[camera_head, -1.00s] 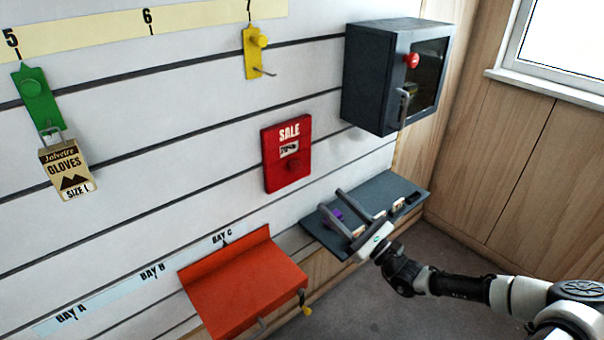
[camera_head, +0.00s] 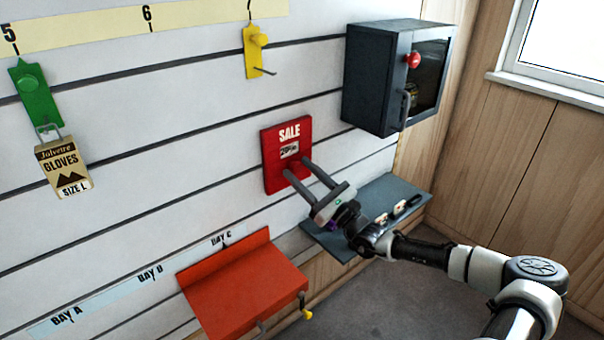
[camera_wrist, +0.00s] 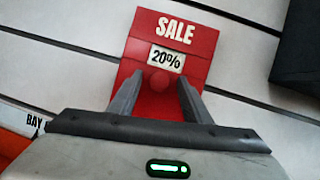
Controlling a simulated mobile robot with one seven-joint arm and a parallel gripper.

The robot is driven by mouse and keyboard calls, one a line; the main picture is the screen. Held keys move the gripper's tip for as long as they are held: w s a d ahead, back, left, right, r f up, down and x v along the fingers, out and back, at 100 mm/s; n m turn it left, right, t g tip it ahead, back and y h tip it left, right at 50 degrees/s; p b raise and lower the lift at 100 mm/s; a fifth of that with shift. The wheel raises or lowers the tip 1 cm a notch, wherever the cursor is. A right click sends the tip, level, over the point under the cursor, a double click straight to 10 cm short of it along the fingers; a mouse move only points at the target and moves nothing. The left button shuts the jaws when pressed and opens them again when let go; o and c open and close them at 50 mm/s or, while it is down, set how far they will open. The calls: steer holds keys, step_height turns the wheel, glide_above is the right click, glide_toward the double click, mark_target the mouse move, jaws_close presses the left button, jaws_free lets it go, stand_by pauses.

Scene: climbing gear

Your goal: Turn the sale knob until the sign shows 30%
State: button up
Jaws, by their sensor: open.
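The red sale sign (camera_head: 272,158) is mounted on the white slatted wall. Its window (camera_wrist: 166,59) reads 20% in the wrist view. The round red sale knob (camera_wrist: 158,80) sits just below the window. In the head view the knob is hidden or hard to make out near my fingers. My gripper (camera_head: 298,167) is open in front of the lower part of the sign. In the wrist view its two fingers (camera_wrist: 158,98) point at the sign, one on each side below the knob. I cannot tell whether they touch it.
A dark grey cabinet (camera_head: 371,80) with a glass door hangs at upper right. A grey shelf (camera_head: 405,187) with small items lies beneath my gripper. An orange-red shelf (camera_head: 235,283) is at lower left. Gloves (camera_head: 64,166) hang far left.

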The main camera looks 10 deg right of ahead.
steer(key=shift+c, duration=0.6)
steer(key=c, duration=0.9)
steer(key=shift+c, duration=0.2)
steer(key=shift+r+n+p, duration=0.1)
steer(key=shift+n+p, duration=0.3)
steer(key=shift+n, duration=0.1)
steer(key=n+g+y+p, duration=0.1)
steer(key=n+g+p, duration=0.1)
steer(key=n, duration=0.2)
steer(key=shift+d+r, duration=0.1)
steer(key=shift+r, duration=0.05)
steer(key=n+g+p, duration=0.1)
steer(key=n, duration=0.2)
steer(key=n+g+p, duration=0.2)
steer(key=n, duration=0.1)
steer(key=shift+w+d+n+y, duration=0.1)
steer(key=shift+n+y, duration=0.3)
steer(key=n, duration=0.2)
steer(key=n+g+p, duration=0.1)
steer(key=n, duration=0.1)
steer(key=shift+r+n+g+h, duration=0.15)
steer(key=shift+n+g+h, duration=0.15)
steer(key=shift+h, duration=0.1)
steer(key=n+h, duration=0.1)
steer(key=n, duration=0.2)
steer(key=shift+n+g, duration=0.3)
steer(key=shift+g, duration=0.1)
steer(key=shift+r, duration=0.1)
